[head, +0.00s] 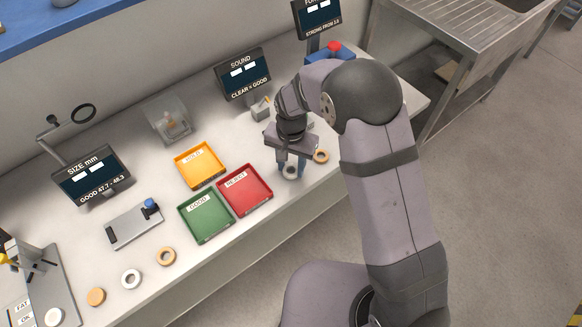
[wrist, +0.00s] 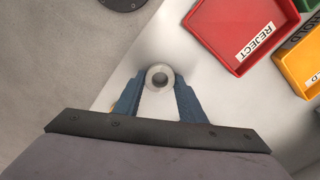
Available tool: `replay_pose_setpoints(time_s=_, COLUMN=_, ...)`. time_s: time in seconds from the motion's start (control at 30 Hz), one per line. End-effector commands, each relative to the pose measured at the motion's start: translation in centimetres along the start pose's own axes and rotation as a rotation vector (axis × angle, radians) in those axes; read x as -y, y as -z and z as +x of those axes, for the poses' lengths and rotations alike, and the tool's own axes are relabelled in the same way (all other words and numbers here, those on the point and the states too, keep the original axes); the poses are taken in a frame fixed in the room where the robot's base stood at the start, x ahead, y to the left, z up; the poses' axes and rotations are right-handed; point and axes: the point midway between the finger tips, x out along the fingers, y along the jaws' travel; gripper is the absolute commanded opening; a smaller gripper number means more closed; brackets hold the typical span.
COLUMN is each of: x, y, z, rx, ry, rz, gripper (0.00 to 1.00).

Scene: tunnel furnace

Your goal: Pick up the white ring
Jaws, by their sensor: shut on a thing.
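A white ring (head: 290,172) is between the fingertips of my gripper (head: 290,168), at or just above the table to the right of the red tray. In the wrist view the ring (wrist: 160,71) sits between the two blue fingers of my gripper (wrist: 160,82), which is shut on it; its hole faces the camera. I cannot tell whether it touches the table. Another white ring (head: 131,279) lies on the table at the front left.
A tan ring (head: 321,156) lies close right of my gripper. Red REJECT (head: 264,205), green GOOD (head: 182,211) and orange HOLD (head: 180,167) trays stand left. A tan ring (head: 166,256), tan disc (head: 96,296) and white disc (head: 54,316) lie front left.

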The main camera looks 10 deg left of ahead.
Motion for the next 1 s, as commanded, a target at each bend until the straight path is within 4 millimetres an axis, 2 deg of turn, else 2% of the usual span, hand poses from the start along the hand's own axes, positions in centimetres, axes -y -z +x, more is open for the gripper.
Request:
replay_pose_setpoints(time_s=0.17, x=0.1, y=0.1, z=-1.9, rx=-0.004, ry=0.004, rz=0.0, gripper=0.15)
replay_pose_setpoints(time_s=0.4, x=0.1, y=0.1, z=-6.0, rx=-0.005, ry=0.004, rz=0.0, gripper=0.15)
replay_pose_setpoints(time_s=0.6, x=0.1, y=0.1, z=-8.5, rx=-0.003, ry=0.003, rz=0.0, gripper=0.15)
replay_pose_setpoints(time_s=0.77, x=0.0, y=0.0, z=-9.4, rx=-0.001, ry=0.001, rz=0.0, gripper=0.15)
replay_pose_setpoints(time_s=1.0, x=0.0, y=0.0, z=-9.5, rx=-0.001, ry=0.001, rz=0.0, gripper=0.15)
